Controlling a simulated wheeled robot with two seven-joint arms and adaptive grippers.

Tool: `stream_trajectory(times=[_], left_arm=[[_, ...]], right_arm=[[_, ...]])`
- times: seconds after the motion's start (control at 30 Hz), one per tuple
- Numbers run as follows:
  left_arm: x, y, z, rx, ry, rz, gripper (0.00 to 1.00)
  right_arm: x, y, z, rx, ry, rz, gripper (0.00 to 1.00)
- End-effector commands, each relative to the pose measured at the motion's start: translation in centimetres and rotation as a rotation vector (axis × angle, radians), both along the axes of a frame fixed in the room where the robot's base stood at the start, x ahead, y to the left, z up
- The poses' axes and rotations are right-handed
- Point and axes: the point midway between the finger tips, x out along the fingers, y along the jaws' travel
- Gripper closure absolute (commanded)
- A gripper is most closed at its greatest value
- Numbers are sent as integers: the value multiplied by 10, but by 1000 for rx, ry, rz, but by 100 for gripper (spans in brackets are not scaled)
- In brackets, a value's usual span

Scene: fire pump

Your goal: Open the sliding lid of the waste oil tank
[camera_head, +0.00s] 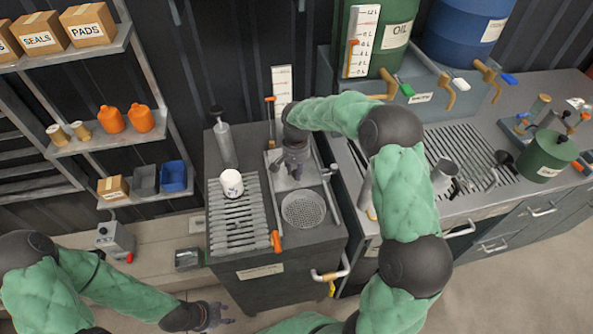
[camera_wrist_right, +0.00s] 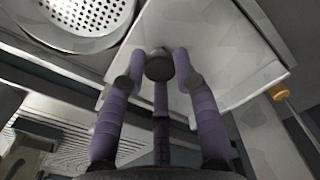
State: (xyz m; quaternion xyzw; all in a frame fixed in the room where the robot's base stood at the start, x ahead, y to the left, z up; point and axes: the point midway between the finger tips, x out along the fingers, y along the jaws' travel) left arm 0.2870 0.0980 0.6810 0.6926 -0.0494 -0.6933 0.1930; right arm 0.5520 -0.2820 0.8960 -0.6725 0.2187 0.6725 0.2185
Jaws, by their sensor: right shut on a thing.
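The waste oil tank appears to be the dark cabinet (camera_head: 272,289) in the middle; its label is too small to read. On its top is a light metal plate, the sliding lid (camera_head: 312,182), beside a round perforated strainer (camera_head: 303,210). The lid (camera_wrist_right: 225,50) also shows in the wrist view, with a dark round knob (camera_wrist_right: 159,66) on it. My right gripper (camera_head: 296,171) is over the lid, and its purple fingers (camera_wrist_right: 160,80) are shut around the knob. My left gripper (camera_head: 222,315) is low at the front left, apart from the tank, with its fingers spread and empty.
A white filter (camera_head: 232,183) stands on the slatted rack (camera_head: 238,222) left of the lid. A grey pump-like cylinder (camera_head: 224,142) stands behind it. A steel workbench (camera_head: 475,207) with drums is at the right. Shelves with boxes and orange bottles (camera_head: 111,119) are at the left.

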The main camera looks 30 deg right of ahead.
Motion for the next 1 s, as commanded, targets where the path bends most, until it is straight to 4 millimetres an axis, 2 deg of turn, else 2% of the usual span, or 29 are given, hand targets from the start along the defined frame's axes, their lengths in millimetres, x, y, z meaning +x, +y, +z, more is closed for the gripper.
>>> stream_trajectory(times=[0.03, 0.07, 0.1, 0.13, 0.57, 0.67, 1.0], left_arm=[[0, 0, 0, 0, 0, 0, 60], [0, 0, 0, 0, 0, 0, 60], [0, 0, 0, 0, 0, 0, 60], [0, 0, 0, 0, 0, 0, 60], [0, 0, 0, 0, 0, 0, 60], [0, 0, 0, 0, 0, 0, 60], [0, 0, 0, 0, 0, 0, 60]], right_arm=[[0, 0, -1, 1, 1, 1, 100], [0, 0, -1, 1, 1, 0, 64], [0, 0, -1, 1, 1, 1, 53], [0, 0, -1, 1, 1, 0, 46], [0, 0, 6, 0, -2, 0, 46], [1, 0, 18, -1, -4, -1, 46], [1, 1, 84, 0, -4, 0, 46]])
